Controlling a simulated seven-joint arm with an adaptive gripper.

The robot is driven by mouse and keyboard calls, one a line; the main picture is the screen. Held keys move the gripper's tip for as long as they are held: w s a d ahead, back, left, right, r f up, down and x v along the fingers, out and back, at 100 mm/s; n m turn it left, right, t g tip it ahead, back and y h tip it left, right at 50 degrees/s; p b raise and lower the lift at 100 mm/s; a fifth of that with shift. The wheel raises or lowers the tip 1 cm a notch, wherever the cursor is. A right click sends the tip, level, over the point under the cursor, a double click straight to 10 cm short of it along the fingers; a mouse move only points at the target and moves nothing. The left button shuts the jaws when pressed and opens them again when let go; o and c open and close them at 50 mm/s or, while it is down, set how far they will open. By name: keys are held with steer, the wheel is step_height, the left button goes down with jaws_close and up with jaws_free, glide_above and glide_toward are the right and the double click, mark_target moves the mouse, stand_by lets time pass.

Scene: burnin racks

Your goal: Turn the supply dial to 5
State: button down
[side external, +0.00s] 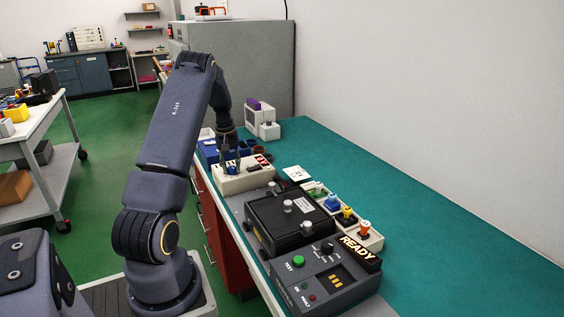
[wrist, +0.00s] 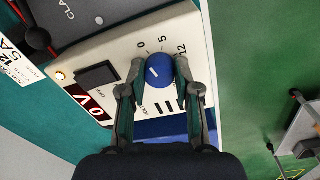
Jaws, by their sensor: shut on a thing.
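The power supply is a cream box (side external: 256,183) on the bench; its panel (wrist: 120,62) fills the middle of the wrist view. Its round blue dial (wrist: 158,70) has printed marks 0, 5 and 12 along its far side. A short white pointer line shows left of the dial's centre; which mark it lines up with is hard to tell. My gripper (wrist: 158,84) is shut on the dial, one finger on each side. In the side view my gripper (side external: 231,158) points down over the dial, which is partly hidden by the fingers. The red display (wrist: 94,104) reads 0V.
A black fixture box (side external: 290,220), a tester with a READY sign (side external: 360,250) and a tray of coloured plugs (side external: 370,238) stand nearer. The green bench to the right is clear.

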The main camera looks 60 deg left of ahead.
mark_target(230, 167)
steer(key=m, duration=0.4)
steer(key=shift+m, duration=1.7)
steer(key=c, duration=0.8)
jaws_free()
steer(key=r, duration=1.2)
steer(key=shift+s+a, duration=0.2)
steer(key=shift+a, duration=0.05)
